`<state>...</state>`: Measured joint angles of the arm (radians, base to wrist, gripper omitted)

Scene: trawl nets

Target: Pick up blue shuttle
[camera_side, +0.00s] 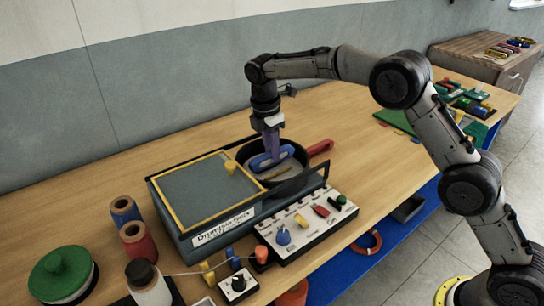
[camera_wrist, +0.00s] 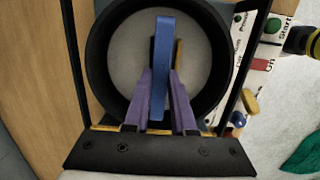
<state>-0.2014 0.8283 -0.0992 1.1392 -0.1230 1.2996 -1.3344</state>
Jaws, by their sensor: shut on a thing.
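The blue shuttle (camera_side: 278,158) is a long, narrow piece inside or just over a dark round pan (camera_side: 306,158). In the wrist view the shuttle (camera_wrist: 162,60) stands edge-on between the two purple fingers of my gripper (camera_wrist: 160,75). My gripper (camera_side: 271,145) reaches down into the pan's opening from above and is shut on the shuttle. The fingers hide part of it. I cannot tell whether its underside touches the pan's floor. The pan's dark rim (camera_wrist: 96,60) surrounds the shuttle in the wrist view.
A yellow strip (camera_side: 277,174) lies in the pan, and a red handle (camera_side: 320,147) sticks out right. A grey box with a yellow-framed lid (camera_side: 200,190) is left of it. A control panel (camera_side: 300,225) stands in front. Blue and red spools (camera_side: 138,240) stand front left.

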